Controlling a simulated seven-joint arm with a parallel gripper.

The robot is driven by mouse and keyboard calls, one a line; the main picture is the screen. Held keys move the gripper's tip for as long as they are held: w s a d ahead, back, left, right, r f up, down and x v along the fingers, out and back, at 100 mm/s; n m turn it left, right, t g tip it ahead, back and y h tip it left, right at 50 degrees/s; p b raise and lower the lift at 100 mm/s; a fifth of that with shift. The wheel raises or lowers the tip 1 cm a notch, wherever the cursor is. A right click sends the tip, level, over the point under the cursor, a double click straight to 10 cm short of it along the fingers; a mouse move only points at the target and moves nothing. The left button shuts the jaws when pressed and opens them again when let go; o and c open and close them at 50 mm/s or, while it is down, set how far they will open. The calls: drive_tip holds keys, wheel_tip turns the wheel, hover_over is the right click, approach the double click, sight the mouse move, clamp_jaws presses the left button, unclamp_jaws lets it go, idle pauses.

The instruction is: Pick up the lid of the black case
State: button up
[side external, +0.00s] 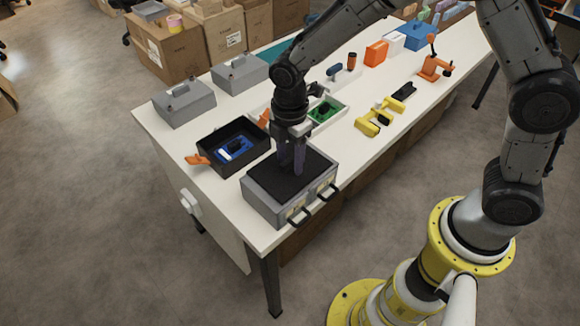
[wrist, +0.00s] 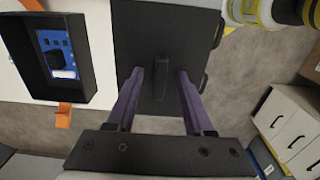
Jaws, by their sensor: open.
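The black lid (side external: 268,182) lies flat on top of a grey box (side external: 262,207) near the table's front corner. In the wrist view the lid (wrist: 142,30) fills the upper middle, with a raised dark handle (wrist: 161,78) on it. My gripper (side external: 291,170) points down over the lid. Its fingers (wrist: 161,74) are apart, one on each side of the handle, with a gap on both sides. Whether the fingertips touch the lid is hard to tell. The open black case (side external: 206,155) stands to the left, with a blue item (side external: 235,148) inside; it also shows in the wrist view (wrist: 88,50).
Orange tabs (side external: 197,160) stick out from the black case. Grey lidded boxes (side external: 184,104) stand behind it. A white tray with a green board (side external: 324,111) and a yellow tool (side external: 378,117) lie farther right. The grey box has black handles (side external: 299,216) in front.

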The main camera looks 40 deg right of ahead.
sight(290, 160)
clamp_jaws()
drive_tip(key=shift+r, duration=0.1)
idle(0.5)
drive_tip(key=shift+r, duration=0.5)
wheel_tip(290, 160, up, 2)
drive_tip(key=shift+r, duration=0.2)
drive_tip(key=s+d+r, duration=0.5)
drive_tip(key=s+r, duration=0.4)
drive_tip(key=s, duration=0.4)
drive_tip(key=shift+r, duration=0.25)
drive_tip(key=shift+s, duration=0.1)
